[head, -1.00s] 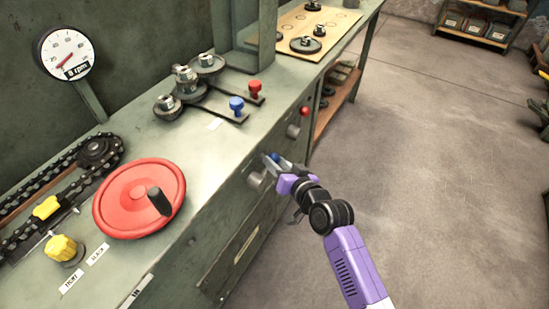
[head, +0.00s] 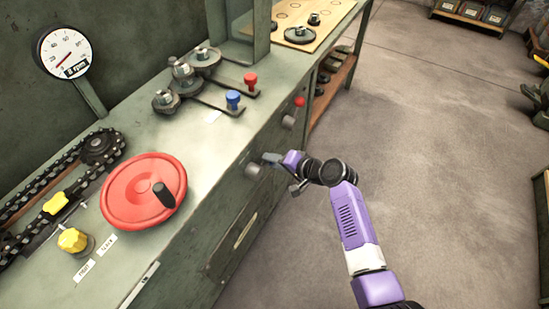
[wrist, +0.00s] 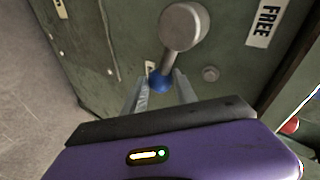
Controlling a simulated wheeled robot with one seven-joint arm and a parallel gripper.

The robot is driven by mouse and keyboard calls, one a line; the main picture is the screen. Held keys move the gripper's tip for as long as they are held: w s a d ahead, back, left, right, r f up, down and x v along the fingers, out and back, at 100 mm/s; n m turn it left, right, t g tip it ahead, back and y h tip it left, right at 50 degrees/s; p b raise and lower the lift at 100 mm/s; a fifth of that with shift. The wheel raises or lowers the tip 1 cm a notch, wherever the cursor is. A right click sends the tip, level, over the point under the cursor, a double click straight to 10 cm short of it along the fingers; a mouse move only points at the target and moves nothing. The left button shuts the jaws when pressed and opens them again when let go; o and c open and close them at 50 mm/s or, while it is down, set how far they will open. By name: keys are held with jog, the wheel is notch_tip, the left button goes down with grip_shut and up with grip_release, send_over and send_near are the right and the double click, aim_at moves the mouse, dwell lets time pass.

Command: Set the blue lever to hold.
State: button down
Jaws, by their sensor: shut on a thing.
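The blue lever is on the front panel of the green bench. In the wrist view its round grey hub (wrist: 184,27) is at the top, and its arm runs down to a blue knob (wrist: 158,83). My gripper (wrist: 161,79) is shut on the blue knob, with one finger on each side. In the head view my gripper (head: 271,159) is at the panel, just right of the grey hub (head: 252,170); the knob is hidden there. A white FREE label (wrist: 266,22) is right of the hub. Other label pieces show, but no HOLD wording is readable.
A red-knobbed lever (head: 299,101) is farther along the panel. On the bench top are a red handwheel (head: 130,190), a blue knob (head: 233,98), a red knob (head: 251,78) and several gears. The floor (head: 430,150) to the right is clear.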

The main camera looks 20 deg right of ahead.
jog(key=shift+f, duration=0.15)
dwell(0.4)
jog(key=c, duration=1)
grip_release()
jog(key=p+v, duration=0.1)
jog(key=v, duration=0.6)
jog(key=shift+s+d+r, duration=0.2)
jog(key=shift+s+r, duration=0.05)
jog(key=shift+s, duration=0.05)
